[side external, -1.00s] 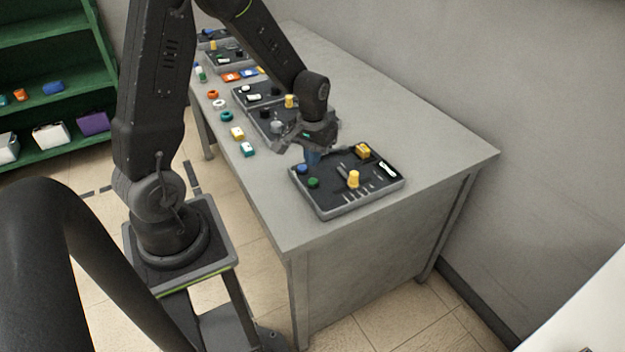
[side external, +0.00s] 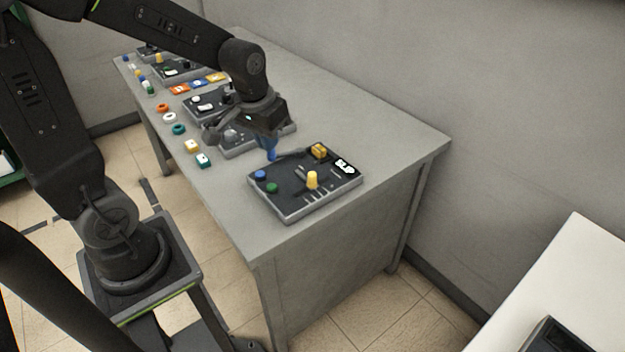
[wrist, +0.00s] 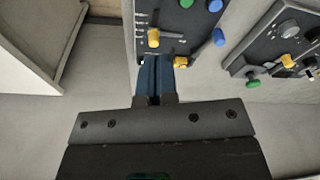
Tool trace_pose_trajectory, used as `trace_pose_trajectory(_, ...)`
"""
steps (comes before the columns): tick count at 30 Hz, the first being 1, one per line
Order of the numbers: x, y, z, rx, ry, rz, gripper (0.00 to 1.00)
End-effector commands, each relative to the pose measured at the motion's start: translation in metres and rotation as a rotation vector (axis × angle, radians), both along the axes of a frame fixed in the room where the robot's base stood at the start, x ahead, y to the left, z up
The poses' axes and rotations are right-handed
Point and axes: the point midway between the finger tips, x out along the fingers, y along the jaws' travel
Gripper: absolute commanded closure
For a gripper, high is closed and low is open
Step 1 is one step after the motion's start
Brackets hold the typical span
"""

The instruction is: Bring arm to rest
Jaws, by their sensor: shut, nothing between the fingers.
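My gripper (side external: 271,153) is over the grey table near the far-left edge of the nearest control panel (side external: 322,203). Its blue fingers are closed together and empty; they also show shut in the wrist view (wrist: 156,76).
More dark panels stand in a row behind, one partly hidden by my gripper. Coloured rings, such as a teal one (side external: 178,129), and small blocks (side external: 203,160) lie along the table's left edge. The table's right side is clear. A white surface (side external: 560,290) stands at lower right.

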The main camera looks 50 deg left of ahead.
Motion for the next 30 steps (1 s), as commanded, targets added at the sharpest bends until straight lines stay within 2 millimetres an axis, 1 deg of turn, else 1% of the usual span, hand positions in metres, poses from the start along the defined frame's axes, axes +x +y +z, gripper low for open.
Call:
trace_pose_trajectory(1, -0.010, -0.011, 0.017, 0.011, -0.041, -0.040, 1.00)
trace_pose_trajectory(3, -0.024, -0.024, 0.036, 0.023, -0.086, -0.089, 1.00)
trace_pose_trajectory(6, -0.047, -0.041, 0.059, 0.039, -0.150, -0.159, 1.00)
trace_pose_trajectory(9, -0.069, -0.054, 0.075, 0.050, -0.209, -0.221, 1.00)
trace_pose_trajectory(12, -0.087, -0.063, 0.085, 0.059, -0.254, -0.269, 1.00)
trace_pose_trajectory(15, -0.100, -0.068, 0.090, 0.064, -0.283, -0.300, 1.00)
trace_pose_trajectory(18, -0.106, -0.071, 0.092, 0.067, -0.297, -0.316, 1.00)
trace_pose_trajectory(30, -0.107, -0.071, 0.092, 0.067, -0.299, -0.318, 1.00)
